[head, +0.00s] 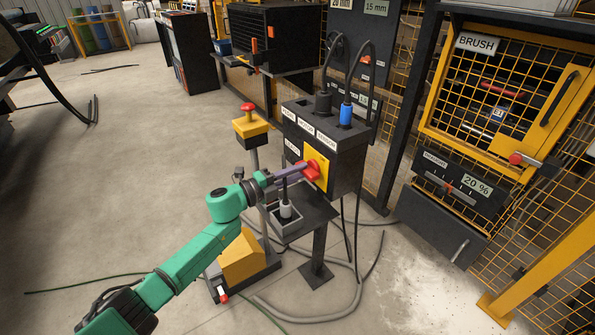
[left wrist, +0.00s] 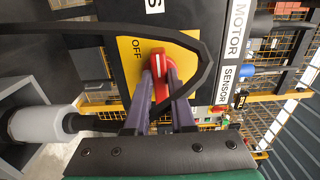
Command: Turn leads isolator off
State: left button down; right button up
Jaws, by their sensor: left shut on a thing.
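The leads isolator is a red rotary handle (head: 310,171) on a yellow plate (head: 322,161), on the front of a dark box (head: 345,150). In the left wrist view the red handle (left wrist: 159,70) has a white mark, and the yellow plate (left wrist: 130,45) reads OFF beside it. My left gripper (head: 304,172) is at the isolator, its purple fingers (left wrist: 158,72) on either side of the handle and shut on it. A black cable arcs across the plate in the wrist view. I cannot tell which marking the handle points to. My right gripper is not in view.
A black plug (head: 323,103) and a blue plug (head: 346,116) stand in the box top. A small tray with a grey-white connector (head: 286,210) sits below the isolator. A red-topped yellow button box (head: 250,122) stands left. A caged BRUSH machine (head: 500,100) is at right; hoses cross the floor.

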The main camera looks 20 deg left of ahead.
pick_arm(q)
jog(key=shift+f, duration=0.1)
jog(key=c, duration=0.8)
grip_release()
jog(key=shift+o, duration=0.2)
jog(key=v, duration=1.4)
jog(key=shift+s+a+p, duration=0.2)
jog(key=shift+s+p, duration=0.05)
jog(key=shift+p, duration=0.1)
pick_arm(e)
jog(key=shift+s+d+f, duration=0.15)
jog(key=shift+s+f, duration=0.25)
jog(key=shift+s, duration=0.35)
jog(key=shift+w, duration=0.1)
